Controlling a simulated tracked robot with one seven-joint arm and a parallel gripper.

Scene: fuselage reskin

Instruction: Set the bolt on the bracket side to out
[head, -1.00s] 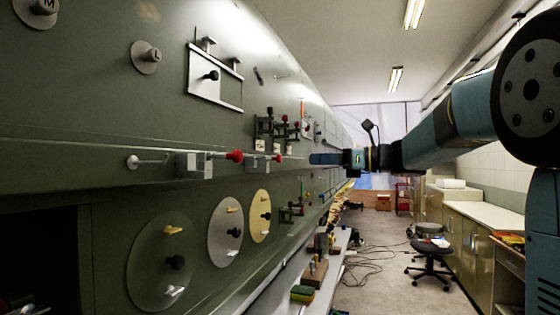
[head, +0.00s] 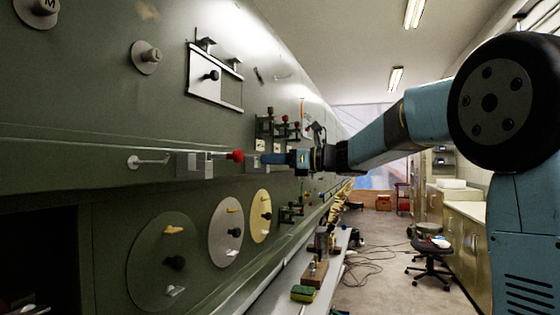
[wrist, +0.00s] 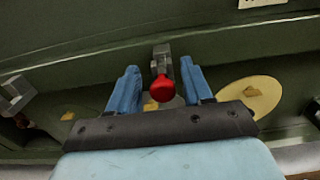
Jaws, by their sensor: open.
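Two sliding bolts with red knobs sit on the green wall's ledge. The farther bolt is hidden behind my gripper (head: 268,158) there. In the wrist view a red knob (wrist: 162,90) with a grey housing (wrist: 161,58) stands between the two blue fingers of my gripper (wrist: 160,72). The fingers are open, one on each side of the knob, with gaps visible. I cannot tell from the pictures which bolt is on the bracket side.
Below are round discs, green (head: 145,255), grey (head: 220,245) and yellow (head: 259,228), with small handles. A square plate (head: 213,90) is above. A bench with blocks (head: 313,275) runs below; the aisle floor is open.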

